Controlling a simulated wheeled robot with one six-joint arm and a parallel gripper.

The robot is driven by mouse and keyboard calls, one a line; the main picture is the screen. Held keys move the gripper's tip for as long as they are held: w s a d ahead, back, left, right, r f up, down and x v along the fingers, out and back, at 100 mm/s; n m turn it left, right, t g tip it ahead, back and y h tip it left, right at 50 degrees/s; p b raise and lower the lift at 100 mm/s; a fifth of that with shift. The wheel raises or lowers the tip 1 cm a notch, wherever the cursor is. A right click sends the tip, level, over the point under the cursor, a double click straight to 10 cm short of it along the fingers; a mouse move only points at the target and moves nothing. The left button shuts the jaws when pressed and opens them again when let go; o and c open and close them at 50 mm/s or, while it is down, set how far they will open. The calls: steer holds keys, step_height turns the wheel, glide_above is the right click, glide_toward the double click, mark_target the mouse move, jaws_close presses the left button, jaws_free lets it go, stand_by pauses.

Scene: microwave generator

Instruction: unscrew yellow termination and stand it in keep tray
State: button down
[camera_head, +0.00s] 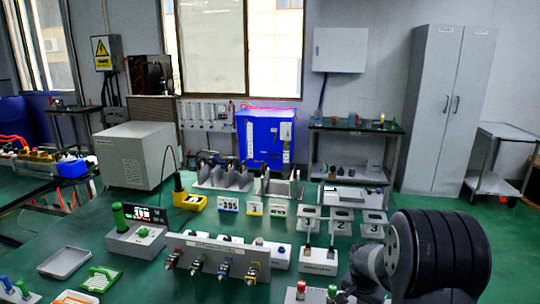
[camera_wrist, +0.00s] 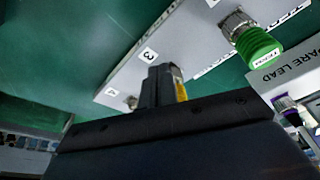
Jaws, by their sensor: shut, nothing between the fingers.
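In the wrist view my gripper (camera_wrist: 160,85) is shut, with its dark fingers over the pale panel near the label 3. A yellow strip (camera_wrist: 179,84) shows just beside the fingers, mostly hidden by them; I cannot tell whether it is the yellow termination. My gripper is not visible there. I cannot tell which is the keep tray.
A green knurled cap marked TERM (camera_wrist: 258,46) sits on a metal connector on the panel. A SPARE LEAD box (camera_wrist: 290,72) with a purple connector (camera_wrist: 287,104) is at right.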

steer(key=shift+s, duration=0.25)
steer(key=shift+a+r, duration=0.1)
steer(key=shift+r, duration=0.1)
steer(key=p+v, duration=0.2)
steer(key=v, duration=0.1)
steer(key=w+p+v, duration=0.1)
steer(key=v, duration=0.1)
steer(key=shift+s+d+r, duration=0.1)
steer(key=shift+d+r, duration=0.25)
steer(key=shift+d, duration=0.05)
steer(key=shift+r+p, duration=0.15)
steer(key=shift+p, duration=0.15)
steer(key=w+g+y+p, duration=0.1)
steer(key=p, duration=0.4)
steer(key=w+a+r+g+p, duration=0.1)
steer(key=p, duration=0.3)
steer(key=shift+y+p, duration=0.35)
steer(key=shift+y, duration=0.05)
